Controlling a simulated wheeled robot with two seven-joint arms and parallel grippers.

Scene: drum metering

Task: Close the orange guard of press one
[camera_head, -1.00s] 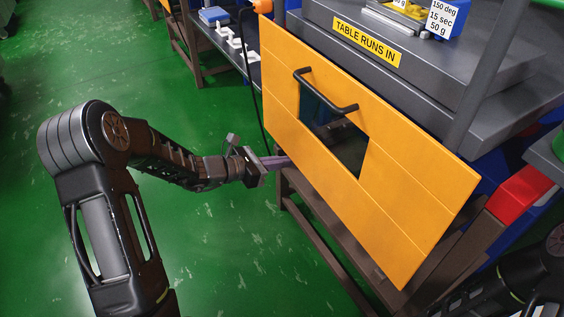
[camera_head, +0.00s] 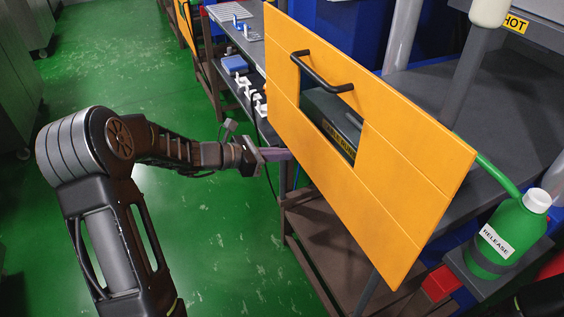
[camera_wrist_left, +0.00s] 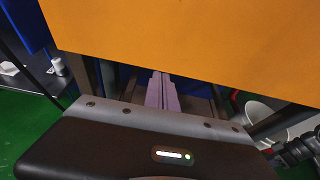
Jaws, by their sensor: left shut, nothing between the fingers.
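The orange guard (camera_head: 405,190) is a flat panel with a window and a black bar handle (camera_head: 320,72). It stands raised in front of the press, and its upper edge is above the dark press table. My left gripper (camera_head: 284,154) is shut and empty, with its fingers at the guard's lower left edge. In the left wrist view the closed fingers (camera_wrist_left: 163,90) reach in under the guard's lower edge (camera_wrist_left: 190,45), which hides the parts beyond. Whether they touch it is hard to tell. My right gripper is out of view.
A green bottle labelled RELEASE (camera_head: 495,238) stands in a holder to the right of the guard. A side shelf with white parts and a blue block (camera_head: 234,64) is behind on the left. The green floor (camera_head: 90,100) at left is clear.

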